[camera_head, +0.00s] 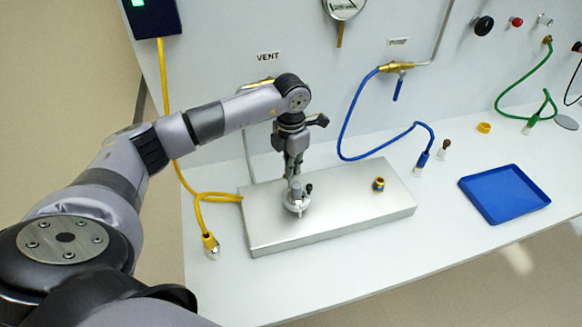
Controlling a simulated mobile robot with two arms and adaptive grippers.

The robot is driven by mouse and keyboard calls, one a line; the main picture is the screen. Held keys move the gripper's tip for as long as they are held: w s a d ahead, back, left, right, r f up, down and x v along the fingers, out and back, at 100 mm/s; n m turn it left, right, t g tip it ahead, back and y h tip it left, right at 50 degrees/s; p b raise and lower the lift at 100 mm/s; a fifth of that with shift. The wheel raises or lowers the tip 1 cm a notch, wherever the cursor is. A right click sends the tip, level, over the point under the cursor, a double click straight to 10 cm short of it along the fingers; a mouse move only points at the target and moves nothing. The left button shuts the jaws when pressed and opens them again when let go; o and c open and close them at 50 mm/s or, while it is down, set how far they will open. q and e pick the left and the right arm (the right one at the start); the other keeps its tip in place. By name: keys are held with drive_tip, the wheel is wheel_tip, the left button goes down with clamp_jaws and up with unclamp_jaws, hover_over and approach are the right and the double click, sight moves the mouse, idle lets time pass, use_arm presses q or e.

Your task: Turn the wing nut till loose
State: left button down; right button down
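A silver round fitting (296,203) with a grey upright part and a small black knob stands on a flat metal plate (345,222). It may bear the wing nut, but I cannot make out wings at this size. My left gripper (292,177) points down right over this fitting, its tips at or just above the grey part. The fingers look close together, and whether they grip anything is too small to tell. A brass ring-shaped piece (379,184) sits on the same plate to the right. My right gripper is not in view.
A yellow cable (211,197) runs along the plate's left side, and a blue hose (343,135) loops behind it. A blue tray (503,194) lies to the right. A yellow ring (484,127) and small bottle-like pieces stand behind. The white bench between plate and tray is clear.

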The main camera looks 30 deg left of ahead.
use_arm(q)
drive_tip(key=n+b, duration=0.1)
drive_tip(key=n, duration=0.2)
drive_tip(key=shift+a, duration=0.1)
drive_tip(key=n+b, duration=0.1)
drive_tip(key=n, duration=0.3)
drive_tip(key=shift+n, duration=0.4)
drive_tip(key=n, duration=0.4)
drive_tip(key=shift+a+r+b, duration=0.1)
drive_tip(key=shift+a+b, duration=0.05)
drive_tip(key=shift+b, duration=0.2)
drive_tip(key=n, duration=0.8)
drive_tip(key=shift+s+a+n, duration=0.1)
drive_tip(key=shift+s+n, duration=0.05)
drive_tip(key=shift+n, duration=0.15)
drive_tip(key=n, duration=0.5)
drive_tip(key=shift+s+r+p, duration=0.1)
drive_tip(key=shift+p, duration=0.25)
drive_tip(key=n+p, duration=0.1)
drive_tip(key=n, duration=0.5)
drive_tip(key=shift+n, duration=0.3)
drive_tip(key=c, duration=1.8)
unclamp_jaws()
drive_tip(key=shift+s, duration=0.1)
